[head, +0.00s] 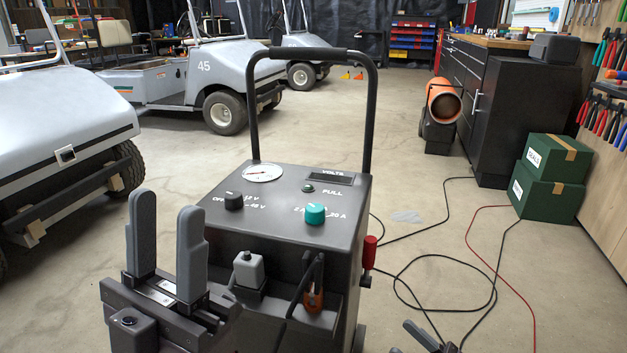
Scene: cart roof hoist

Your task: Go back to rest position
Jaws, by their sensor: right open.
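My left gripper (167,205) is at the lower left, in front of the dark charger cart (322,245). Its two grey fingers point up and stand apart, with nothing between them. My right gripper (428,338) shows only in part at the bottom edge, right of the cart. Its fingers are apart and I see nothing held. The cart has a black push handle (310,52), a dial gauge (263,173), a black knob (234,200) and a teal knob (315,213).
An orange clamp (314,299) and a grey plug (248,268) sit at the cart's front. A red-handled clamp (370,252) is on its right side. Black and red cables (495,270) lie on the floor. Golf carts (170,80) stand left; green boxes (545,190) stand right.

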